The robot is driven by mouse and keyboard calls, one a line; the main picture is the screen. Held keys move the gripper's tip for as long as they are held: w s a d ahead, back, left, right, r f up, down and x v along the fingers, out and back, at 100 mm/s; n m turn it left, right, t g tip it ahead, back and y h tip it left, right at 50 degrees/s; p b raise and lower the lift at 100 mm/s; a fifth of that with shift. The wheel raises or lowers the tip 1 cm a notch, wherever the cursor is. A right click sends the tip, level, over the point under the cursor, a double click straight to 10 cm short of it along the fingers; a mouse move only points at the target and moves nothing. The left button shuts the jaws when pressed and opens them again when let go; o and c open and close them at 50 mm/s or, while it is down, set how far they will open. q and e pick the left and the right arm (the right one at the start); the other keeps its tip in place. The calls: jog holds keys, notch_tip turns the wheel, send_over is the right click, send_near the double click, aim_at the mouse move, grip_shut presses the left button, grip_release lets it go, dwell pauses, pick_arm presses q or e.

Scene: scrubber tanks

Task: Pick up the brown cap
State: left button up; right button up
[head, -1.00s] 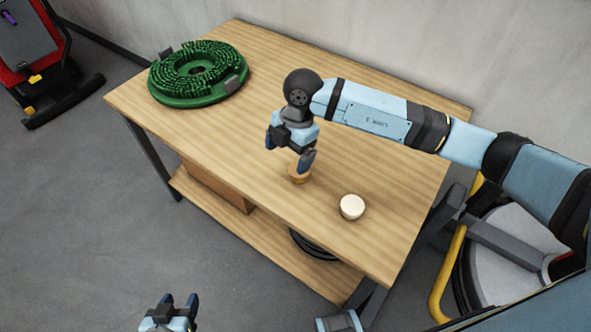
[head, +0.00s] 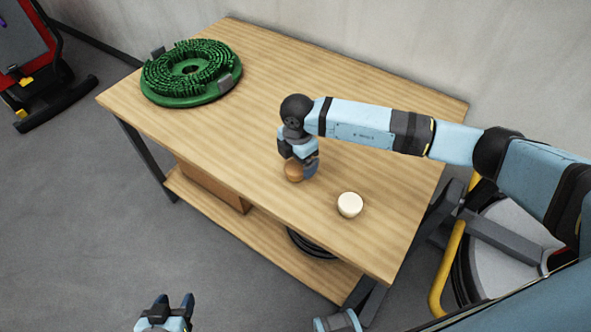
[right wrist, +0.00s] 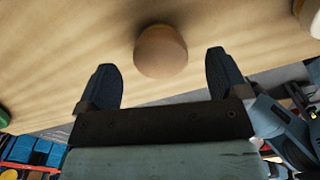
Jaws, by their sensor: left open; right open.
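The brown cap (head: 293,173) sits on the wooden table top, near its front edge. In the right wrist view the cap (right wrist: 160,52) shows between the two dark fingertips, with a gap on each side. My right gripper (head: 302,166) points down at the cap and is open. One finger partly covers the cap in the head view. My left gripper (head: 167,304) is open and empty at the bottom of the head view, away from the table.
A white cap (head: 349,205) stands to the right of the brown one. A green round brush (head: 191,73) lies at the table's (head: 360,108) far left. A box (head: 213,187) and a black coil (head: 312,245) are on the lower shelf. The table's middle is clear.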

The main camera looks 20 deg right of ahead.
aim_at(297, 166)
notch_tip(297, 166, down, 4)
jog(key=shift+r, duration=0.2)
jog(key=c, duration=1)
jog(key=shift+r, duration=0.15)
